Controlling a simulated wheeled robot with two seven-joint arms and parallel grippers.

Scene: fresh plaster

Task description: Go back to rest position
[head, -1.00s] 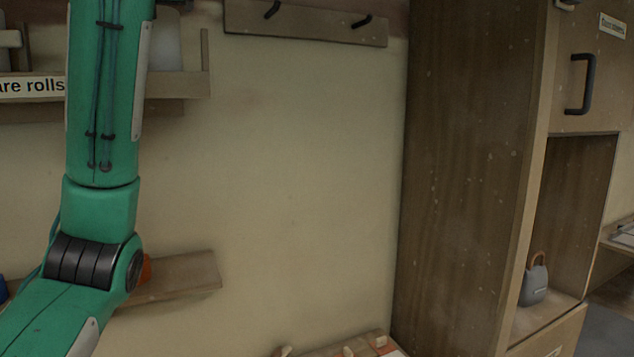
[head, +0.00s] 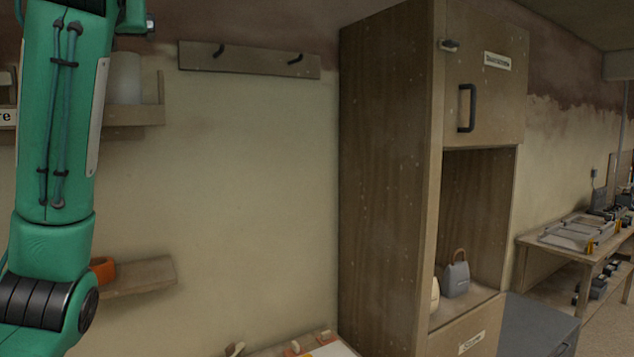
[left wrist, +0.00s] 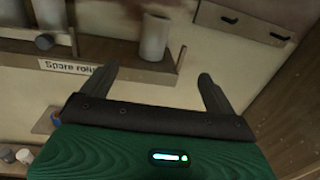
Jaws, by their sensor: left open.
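My left arm fills the left edge of the head view, raised in front of the wall. In the left wrist view my left gripper (left wrist: 155,84) is open, its two dark fingers apart with nothing between them. Behind it in that view is a shelf with a label reading "Spare rolls" (left wrist: 68,66) and a pale roll (left wrist: 154,38) on it. In the head view a small dark part shows at the top beside the arm; I cannot tell the left gripper's fingers there. My right gripper and right arm are in neither view.
A tall wooden cabinet (head: 385,180) stands right of centre, with grey and cream bags in its open niche. A hook rail (head: 250,60) and a small shelf (head: 140,277) are on the wall. A workbench (head: 570,245) stands at far right. The wall's middle is bare.

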